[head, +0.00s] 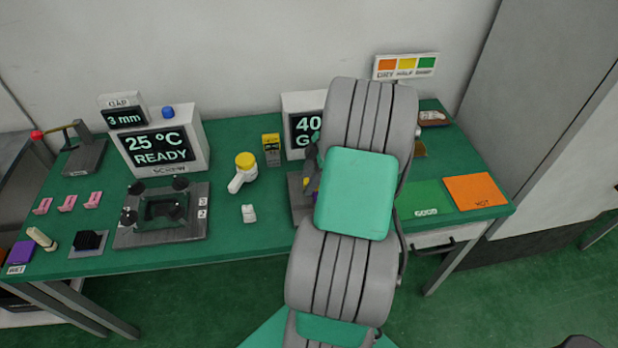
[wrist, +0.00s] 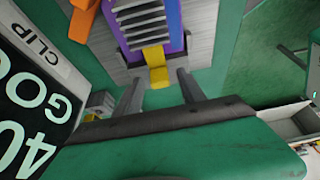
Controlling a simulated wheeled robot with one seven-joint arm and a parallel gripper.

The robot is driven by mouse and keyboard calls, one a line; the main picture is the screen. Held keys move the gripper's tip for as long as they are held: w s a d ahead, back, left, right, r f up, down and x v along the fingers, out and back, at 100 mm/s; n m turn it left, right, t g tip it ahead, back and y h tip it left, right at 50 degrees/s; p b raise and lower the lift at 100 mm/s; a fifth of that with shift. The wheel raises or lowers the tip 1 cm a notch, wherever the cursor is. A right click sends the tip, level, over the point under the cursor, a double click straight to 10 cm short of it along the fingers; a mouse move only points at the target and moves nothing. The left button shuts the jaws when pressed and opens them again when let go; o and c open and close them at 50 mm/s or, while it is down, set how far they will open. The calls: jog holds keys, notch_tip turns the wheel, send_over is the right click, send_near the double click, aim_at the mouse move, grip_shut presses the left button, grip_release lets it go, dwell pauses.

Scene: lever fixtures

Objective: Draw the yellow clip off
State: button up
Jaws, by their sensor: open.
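The yellow clip (wrist: 154,56) shows in the wrist view as a bent tab at the near end of a purple block (wrist: 173,24) with grey fins (wrist: 140,18). My gripper (wrist: 159,77) is open, with one dark finger on each side of the clip's lower tab. Gaps show between the fingers and the tab, and I cannot tell whether their depth matches it. In the head view my arm hides most of the fixture; only a small yellow part and a bit of purple show at its left edge.
A display box labelled CLIP (wrist: 28,85) stands close on the left in the wrist view. An orange part (wrist: 82,20) lies beside the purple block. In the head view, a yellow-lidded white container (head: 245,165) stands left of my arm; a green mat (head: 425,200) and orange mat (head: 475,191) lie right.

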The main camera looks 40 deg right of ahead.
jog(key=shift+c, duration=0.4)
grip_shut()
dwell(0.9)
